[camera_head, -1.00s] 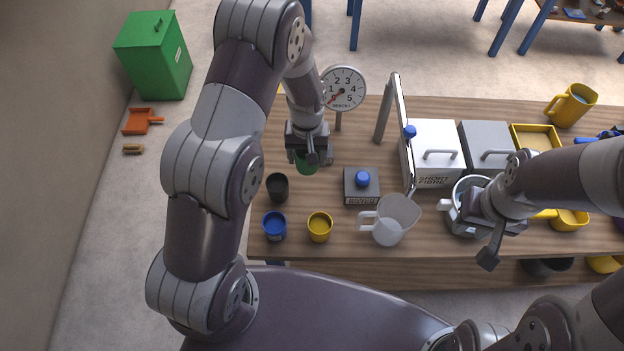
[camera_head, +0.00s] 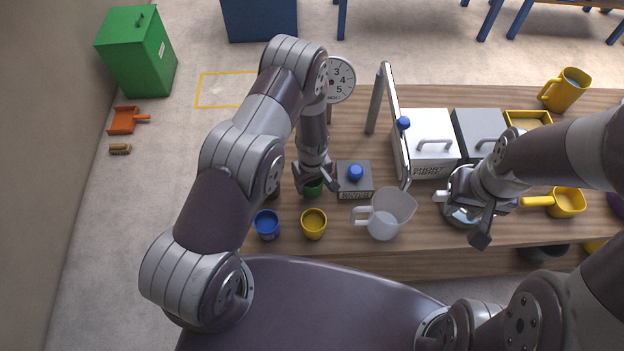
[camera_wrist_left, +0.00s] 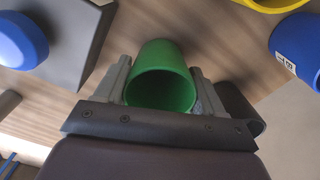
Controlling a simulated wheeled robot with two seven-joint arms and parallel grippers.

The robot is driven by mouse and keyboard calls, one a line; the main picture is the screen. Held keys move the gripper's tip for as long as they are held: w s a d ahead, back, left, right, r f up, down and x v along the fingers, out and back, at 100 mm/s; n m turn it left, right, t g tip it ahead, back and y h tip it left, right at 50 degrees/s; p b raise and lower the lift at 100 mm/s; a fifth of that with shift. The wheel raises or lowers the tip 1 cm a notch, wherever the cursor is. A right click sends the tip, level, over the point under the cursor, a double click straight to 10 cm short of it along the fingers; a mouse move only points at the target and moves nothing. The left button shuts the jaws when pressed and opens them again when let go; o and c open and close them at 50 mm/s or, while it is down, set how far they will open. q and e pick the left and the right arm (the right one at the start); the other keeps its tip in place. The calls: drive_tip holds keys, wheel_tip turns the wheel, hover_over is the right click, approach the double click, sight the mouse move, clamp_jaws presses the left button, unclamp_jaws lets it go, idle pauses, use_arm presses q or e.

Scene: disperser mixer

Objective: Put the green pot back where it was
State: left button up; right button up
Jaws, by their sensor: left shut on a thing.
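The green pot (camera_head: 313,187) is between the fingers of my left gripper (camera_head: 314,184), over the table just left of the grey block with the blue knob. In the left wrist view the green pot (camera_wrist_left: 161,80) shows its open mouth, with a finger of my left gripper (camera_wrist_left: 162,92) against each side. I cannot tell whether its base touches the table. My right gripper (camera_head: 480,212) is at the metal vessel (camera_head: 461,207) on the right; its fingers are partly hidden, so its grip is unclear.
A blue pot (camera_head: 267,224) and a yellow pot (camera_head: 313,223) stand in front of the green pot. A dark pot (camera_wrist_left: 238,104) is close beside it, mostly hidden in the head view. The grey block (camera_head: 354,180) and a clear jug (camera_head: 384,215) are to the right.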

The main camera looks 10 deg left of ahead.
use_arm(q)
drive_tip(key=shift+f, duration=0.15)
drive_tip(key=o, duration=1.1)
drive_tip(key=shift+r, duration=0.2)
wheel_tip(320, 180, up, 18)
drive_tip(key=s+a+m+b, duration=0.2)
drive_tip(key=shift+s+a+r+m+t+b, duration=0.2)
drive_tip(key=shift+s+a+r+m, duration=0.65)
drive_tip(key=shift+s+r, duration=0.9)
drive_tip(key=shift+s+a+r+m+t+b, duration=0.1)
drive_tip(key=shift+s+a+r+m+t, duration=0.25)
drive_tip(key=shift+s+r+m, duration=1.35)
drive_tip(key=shift+s+a+r+m+t+b, duration=0.15)
drive_tip(key=shift+s+a+r+m, duration=0.5)
drive_tip(key=shift+s, duration=1.85)
